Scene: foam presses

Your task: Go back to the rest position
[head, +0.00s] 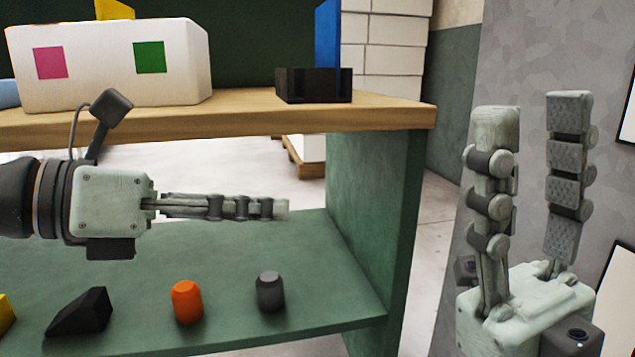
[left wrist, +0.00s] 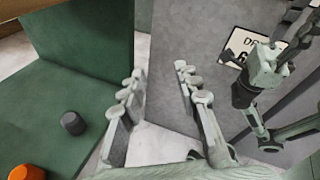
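My left gripper (head: 275,208) comes in from the left in the head view, held sideways above the lower green shelf and below the wooden top. In the left wrist view its two fingers (left wrist: 160,82) stand apart with nothing between them. My right gripper (head: 530,112) points upward at the right of the head view, its two fingers wide apart and empty. The right arm (left wrist: 265,85) also shows in the left wrist view at the right. Neither gripper touches any object.
The lower shelf (head: 225,265) holds an orange piece (head: 187,302), a grey piece (head: 270,291), a black wedge (head: 80,313) and a partly cut-off yellow piece (head: 5,313). On the wooden top (head: 240,112) stand a white box (head: 110,65) and a black block (head: 313,85) with a blue panel (head: 328,33). A green side panel (head: 375,210) closes the shelf's right end.

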